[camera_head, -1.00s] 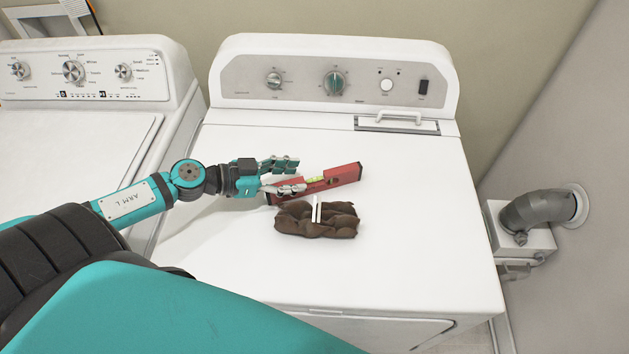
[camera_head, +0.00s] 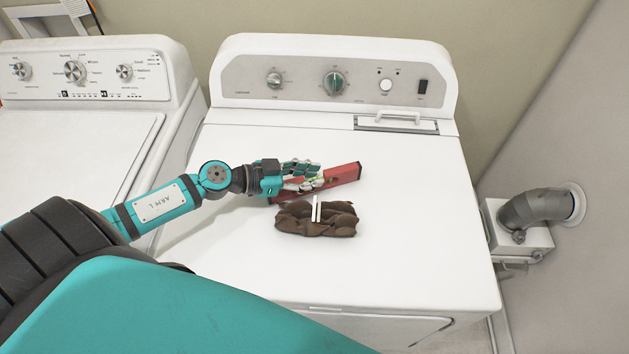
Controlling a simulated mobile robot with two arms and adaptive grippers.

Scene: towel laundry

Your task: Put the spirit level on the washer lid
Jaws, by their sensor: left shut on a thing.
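The red spirit level (camera_head: 343,174) lies on the white top of the right-hand machine, just behind a brown cloth. My left gripper (camera_head: 306,176) is shut on the level near its middle, and its fingers hide part of the vial and the left half. The washer lid (camera_head: 70,150) is the white panel of the left-hand machine, to the left of my left arm; it is bare where it shows. My right gripper does not show.
The folded brown towel (camera_head: 290,222) with a white band lies close in front of the level. The dryer top (camera_head: 420,240) is otherwise clear. Its control panel (camera_head: 305,80) rises at the back. A grey vent pipe (camera_head: 535,208) stands at the right wall.

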